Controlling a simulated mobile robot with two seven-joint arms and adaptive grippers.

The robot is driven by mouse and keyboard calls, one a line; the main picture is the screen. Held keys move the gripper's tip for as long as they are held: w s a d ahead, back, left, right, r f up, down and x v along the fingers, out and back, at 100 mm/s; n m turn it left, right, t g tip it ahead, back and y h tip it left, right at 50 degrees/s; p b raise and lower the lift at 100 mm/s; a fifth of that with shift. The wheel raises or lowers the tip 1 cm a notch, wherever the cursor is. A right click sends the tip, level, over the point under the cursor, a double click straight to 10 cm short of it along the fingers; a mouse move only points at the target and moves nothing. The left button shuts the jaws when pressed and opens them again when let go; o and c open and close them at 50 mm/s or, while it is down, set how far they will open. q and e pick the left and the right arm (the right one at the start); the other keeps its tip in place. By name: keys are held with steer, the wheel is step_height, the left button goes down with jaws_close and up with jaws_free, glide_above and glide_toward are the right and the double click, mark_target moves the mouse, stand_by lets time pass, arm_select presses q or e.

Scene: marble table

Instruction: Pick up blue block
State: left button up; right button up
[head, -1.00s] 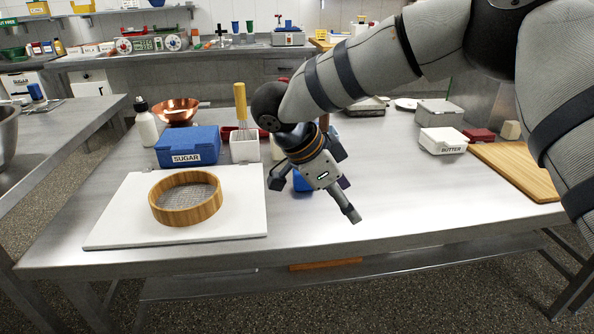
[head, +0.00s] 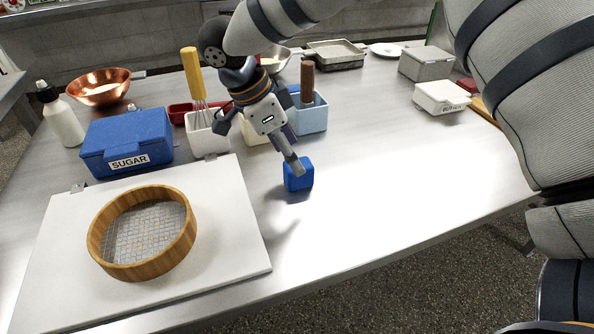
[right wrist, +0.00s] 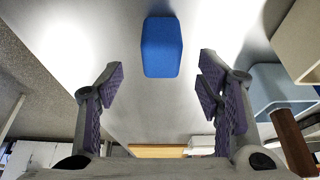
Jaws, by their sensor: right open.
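The blue block (head: 298,175) sits on the bare metal table, right of the white board. My right gripper (head: 259,148) is open and empty above the table, close to the block. In the head view its right fingertip overlaps the block's top edge; I cannot tell if they touch. In the right wrist view the block (right wrist: 162,48) shows whole, just beyond the gap between the spread purple-padded fingers of the gripper (right wrist: 160,80). My left gripper is not in view.
A white board (head: 235,235) holds a round wooden sieve (head: 105,245). Behind stand a blue sugar box (head: 125,140), a white holder (head: 207,138) with a whisk and a light-blue holder (head: 312,120). A butter box (head: 440,97) is at right. The table right of the block is clear.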

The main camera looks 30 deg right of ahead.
steer(key=x, duration=0.4)
steer(key=shift+d+f, duration=0.25)
steer(key=shift+f, duration=0.05)
steer(key=c, duration=1.3)
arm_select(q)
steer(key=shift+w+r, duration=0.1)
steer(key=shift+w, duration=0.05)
arm_select(e)
step_height(320, 180, up, 3)
steer(key=shift+r, duration=0.15)
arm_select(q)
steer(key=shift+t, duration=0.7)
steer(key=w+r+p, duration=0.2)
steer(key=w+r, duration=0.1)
arm_select(e)
steer(key=s+a+r, duration=0.9)
steer(key=s, duration=0.1)
steer(key=shift+a+r, duration=0.35)
steer(key=shift+r, duration=0.05)
steer(key=shift+s, duration=0.1)
